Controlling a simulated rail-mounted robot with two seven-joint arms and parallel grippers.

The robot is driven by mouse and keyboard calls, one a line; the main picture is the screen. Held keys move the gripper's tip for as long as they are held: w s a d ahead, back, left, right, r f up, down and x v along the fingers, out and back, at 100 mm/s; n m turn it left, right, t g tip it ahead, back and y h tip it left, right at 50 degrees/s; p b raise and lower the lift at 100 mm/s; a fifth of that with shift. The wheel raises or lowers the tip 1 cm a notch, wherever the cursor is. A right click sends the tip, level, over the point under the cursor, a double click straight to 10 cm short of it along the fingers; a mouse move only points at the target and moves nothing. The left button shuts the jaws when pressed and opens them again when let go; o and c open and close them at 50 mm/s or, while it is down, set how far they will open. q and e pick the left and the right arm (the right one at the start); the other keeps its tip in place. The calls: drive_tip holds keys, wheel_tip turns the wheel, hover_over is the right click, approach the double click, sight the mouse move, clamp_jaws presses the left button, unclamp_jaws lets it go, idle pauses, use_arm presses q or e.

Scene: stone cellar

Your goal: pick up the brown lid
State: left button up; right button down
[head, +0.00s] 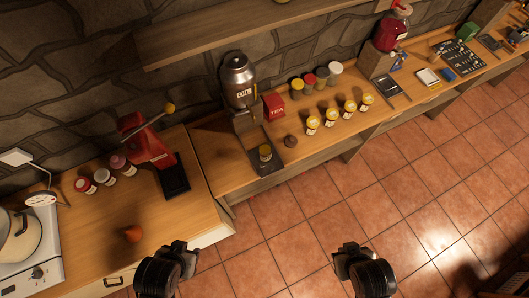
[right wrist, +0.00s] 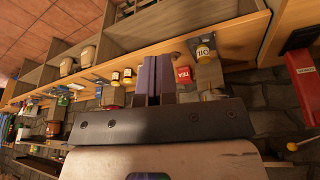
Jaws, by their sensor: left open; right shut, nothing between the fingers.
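A small round brown thing, seemingly the brown lid (head: 291,141), lies on the wooden counter in the head view. It is right of the silver dispenser (head: 238,80) and left of several yellow-topped jars. My left gripper (head: 179,246) is at the bottom of the head view, open and away from the lid. My right gripper (head: 350,248) is lower right of the lid, over the floor, apart from it. In the right wrist view its fingers (right wrist: 153,75) are shut and empty.
A red TEA tin (head: 274,106) stands behind the lid. Tiled floor (head: 300,215) lies in front.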

drive_tip(key=c, duration=1.8)
unclamp_jaws()
drive_tip(key=o, duration=1.8)
drive_tip(key=shift+a, duration=0.15)
